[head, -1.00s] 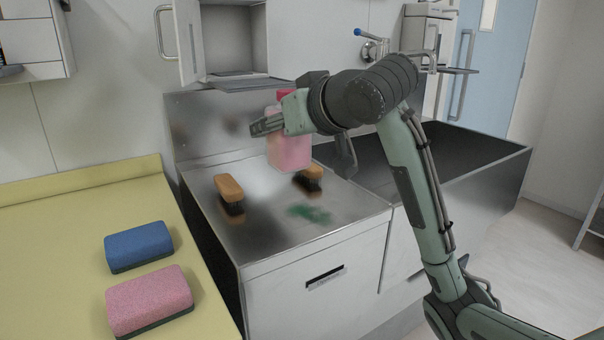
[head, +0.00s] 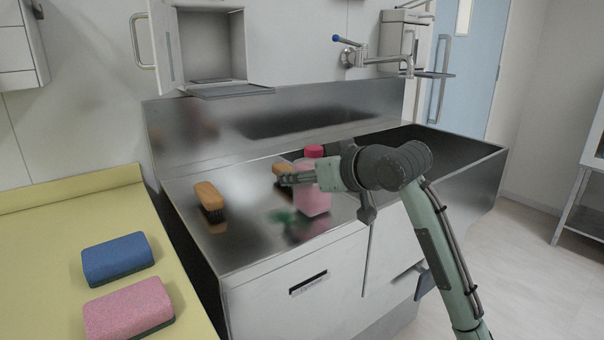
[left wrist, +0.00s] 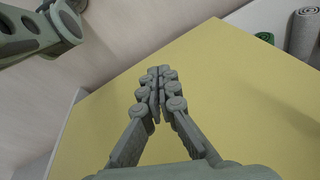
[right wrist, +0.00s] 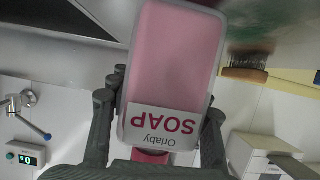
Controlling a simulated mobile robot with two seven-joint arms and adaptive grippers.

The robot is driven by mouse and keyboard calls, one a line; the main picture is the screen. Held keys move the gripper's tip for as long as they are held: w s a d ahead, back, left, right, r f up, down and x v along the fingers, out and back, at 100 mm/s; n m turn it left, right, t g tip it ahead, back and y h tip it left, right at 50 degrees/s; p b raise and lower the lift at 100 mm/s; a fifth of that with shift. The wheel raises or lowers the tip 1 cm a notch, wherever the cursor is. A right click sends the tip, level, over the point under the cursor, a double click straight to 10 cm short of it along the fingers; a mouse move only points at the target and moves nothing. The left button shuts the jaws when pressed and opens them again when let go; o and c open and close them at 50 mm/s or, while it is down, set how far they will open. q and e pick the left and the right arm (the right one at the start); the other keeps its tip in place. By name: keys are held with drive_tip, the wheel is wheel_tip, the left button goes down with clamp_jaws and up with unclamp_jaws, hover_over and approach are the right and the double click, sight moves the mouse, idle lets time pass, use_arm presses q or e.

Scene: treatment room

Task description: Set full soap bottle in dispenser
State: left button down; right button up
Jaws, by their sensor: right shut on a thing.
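A pink soap bottle (head: 314,201) with a red cap is upright over the steel counter's right part. I cannot tell whether its base touches the counter. My right gripper (head: 287,179) is shut on it; in the right wrist view the fingers (right wrist: 157,115) flank the bottle (right wrist: 172,65), whose label reads SOAP. An open wall box (head: 211,50) with its door swung left hangs above the counter's back. A white wall unit (head: 402,42) with a ledge hangs right of the tap. Neither is clearly marked as the dispenser. My left gripper (left wrist: 157,85) is shut and empty above the yellow counter.
Two wooden brushes (head: 209,197) (head: 283,170) and a green smear lie on the steel counter (head: 240,245). A blue sponge (head: 117,259) and a pink sponge (head: 128,310) lie on the yellow counter (head: 45,250). A tap (head: 375,62) overhangs the deep sink at right.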

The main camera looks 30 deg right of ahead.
drive_tip(key=o, duration=1.1)
drive_tip(key=shift+f, duration=0.1)
use_arm(q)
drive_tip(key=shift+s+f, duration=0.15)
drive_tip(key=shift+s, duration=0.5)
use_arm(e)
drive_tip(key=o, duration=0.5)
